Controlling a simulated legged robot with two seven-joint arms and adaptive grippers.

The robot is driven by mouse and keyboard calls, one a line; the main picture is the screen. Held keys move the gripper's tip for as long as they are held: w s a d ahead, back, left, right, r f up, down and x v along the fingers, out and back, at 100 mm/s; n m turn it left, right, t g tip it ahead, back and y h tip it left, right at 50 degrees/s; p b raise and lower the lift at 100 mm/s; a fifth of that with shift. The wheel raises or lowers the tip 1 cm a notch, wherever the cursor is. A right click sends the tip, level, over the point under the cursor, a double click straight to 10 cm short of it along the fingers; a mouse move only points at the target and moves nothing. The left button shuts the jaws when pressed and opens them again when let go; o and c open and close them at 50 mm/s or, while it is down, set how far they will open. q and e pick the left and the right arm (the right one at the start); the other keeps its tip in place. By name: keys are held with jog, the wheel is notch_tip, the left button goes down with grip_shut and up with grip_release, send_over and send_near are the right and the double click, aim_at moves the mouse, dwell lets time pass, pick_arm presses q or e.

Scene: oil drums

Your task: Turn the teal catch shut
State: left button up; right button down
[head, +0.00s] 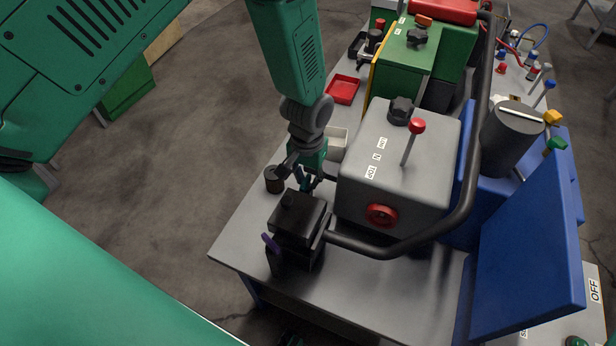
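A small teal piece (303,178), which looks like the catch, shows behind the black box (299,217) near the table's front left corner. My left gripper (301,178) comes down from above at the back of this box. Its dark fingers are around or right beside the teal piece. I cannot tell whether they touch it or how far they are closed. The catch's lower part is hidden by the box, so its angle is unclear. My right gripper is not in view.
A purple lever (270,243) sits on the box's front left. A dark cup (274,179) stands left of the gripper. A grey machine (400,160) with a red knob and a thick dark rail (462,205) are close on the right. The table's front left corner is bare.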

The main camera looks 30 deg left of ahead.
aim_at(308, 177)
pick_arm(q)
jog(key=shift+r, duration=0.55)
notch_tip(308, 177, up, 11)
jog(key=shift+f, duration=0.1)
